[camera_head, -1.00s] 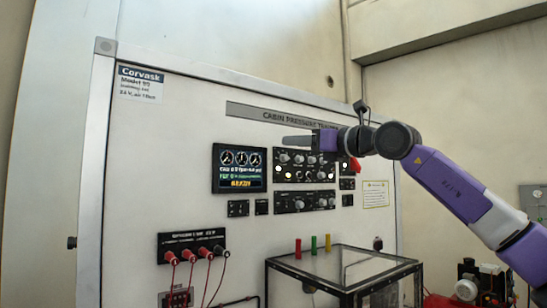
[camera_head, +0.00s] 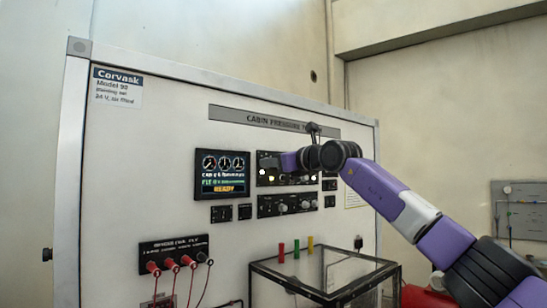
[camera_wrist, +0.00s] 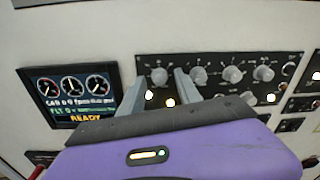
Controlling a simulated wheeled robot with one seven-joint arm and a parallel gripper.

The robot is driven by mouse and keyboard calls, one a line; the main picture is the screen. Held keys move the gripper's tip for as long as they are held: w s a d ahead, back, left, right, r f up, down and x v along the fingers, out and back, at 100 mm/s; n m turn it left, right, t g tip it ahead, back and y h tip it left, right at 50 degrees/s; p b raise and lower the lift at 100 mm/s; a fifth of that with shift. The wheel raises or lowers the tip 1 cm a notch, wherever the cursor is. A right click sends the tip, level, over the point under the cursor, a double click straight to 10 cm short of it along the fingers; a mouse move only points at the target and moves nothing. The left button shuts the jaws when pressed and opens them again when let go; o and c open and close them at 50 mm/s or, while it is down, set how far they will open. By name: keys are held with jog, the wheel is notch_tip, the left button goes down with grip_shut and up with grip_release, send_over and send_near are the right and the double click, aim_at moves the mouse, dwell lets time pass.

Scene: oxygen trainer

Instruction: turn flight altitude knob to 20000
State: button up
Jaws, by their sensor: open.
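The upper knob panel (camera_head: 268,179) is black with several grey knobs, and the labels are too small to read, so I cannot tell which knob is flight altitude. In the wrist view my gripper (camera_wrist: 160,78) is open, with its fingers on either side of the leftmost upper knob (camera_wrist: 159,76). I cannot tell whether they touch it. In the head view my gripper (camera_head: 287,161) is in front of this panel and hides part of it. The display screen (camera_wrist: 73,94) left of the knobs shows gauges, a FLT line seeming to read 0, and READY.
A second knob panel (camera_head: 286,204) sits below the first.

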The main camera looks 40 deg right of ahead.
jog(key=shift+w, duration=0.1)
grip_shut()
jog(key=shift+f+b, duration=0.15)
jog(key=shift+b, duration=0.2)
jog(key=m+b, duration=0.4)
jog(key=m, duration=0.4)
jog(key=m+b, duration=0.5)
jog(key=m, duration=0.4)
jog(key=shift+d+r+y, duration=0.1)
jog(key=shift+r+y, duration=0.1)
jog(key=shift+y, duration=0.1)
jog(key=shift+m, duration=0.3)
